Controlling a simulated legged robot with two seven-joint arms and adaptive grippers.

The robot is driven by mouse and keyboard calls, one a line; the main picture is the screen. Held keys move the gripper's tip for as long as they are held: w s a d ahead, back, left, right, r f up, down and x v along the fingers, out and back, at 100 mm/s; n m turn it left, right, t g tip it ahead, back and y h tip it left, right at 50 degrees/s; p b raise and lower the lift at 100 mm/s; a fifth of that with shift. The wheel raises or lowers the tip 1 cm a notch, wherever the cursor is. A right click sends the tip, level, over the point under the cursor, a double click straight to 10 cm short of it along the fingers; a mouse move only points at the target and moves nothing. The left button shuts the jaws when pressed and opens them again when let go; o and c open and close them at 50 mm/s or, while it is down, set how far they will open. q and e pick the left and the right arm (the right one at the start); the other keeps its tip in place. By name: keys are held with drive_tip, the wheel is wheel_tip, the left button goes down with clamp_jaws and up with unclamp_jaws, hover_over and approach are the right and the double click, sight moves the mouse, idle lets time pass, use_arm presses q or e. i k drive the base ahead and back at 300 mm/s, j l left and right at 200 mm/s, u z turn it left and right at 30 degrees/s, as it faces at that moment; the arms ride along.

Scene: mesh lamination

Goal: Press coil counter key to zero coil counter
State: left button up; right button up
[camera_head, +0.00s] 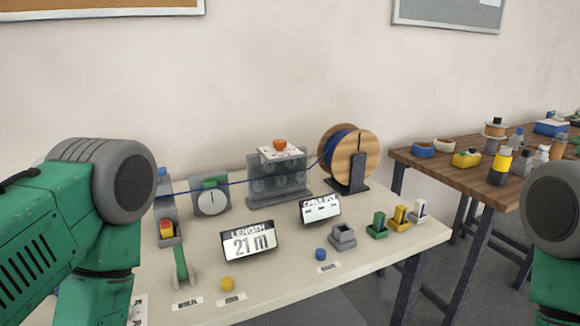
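A white display (249,242) reads "LENGTH 21 m" and stands tilted on the table. A second, smaller display (320,209) shows dashes under a heading too small to read surely. A yellow round knob or key (227,283) sits in front of the length display, and a blue one (321,254) sits to its right. Both have small labels that I cannot read, so I cannot tell which is the coil counter key. My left arm comes in from the left and my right arm shows at the right edge. Neither gripper's fingers are in view.
A wooden spool (363,160) feeds a blue cable past a grey guide block (280,178) with an orange knob (279,144). A dial gauge (210,197) and green lever (180,262) stand left. Small coloured holders (398,217) stand right. A cluttered wooden table (440,175) is beyond.

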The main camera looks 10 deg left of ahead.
sight(227, 284)
drive_tip(key=u, duration=2.15)
drive_tip(key=k+l+z, duration=0.1)
drive_tip(key=z, duration=0.25)
drive_tip(key=l+z, duration=0.15)
drive_tip(key=z, duration=0.25)
drive_tip(key=k+l+z, duration=0.1)
drive_tip(key=z, duration=0.25)
drive_tip(key=l, duration=0.1)
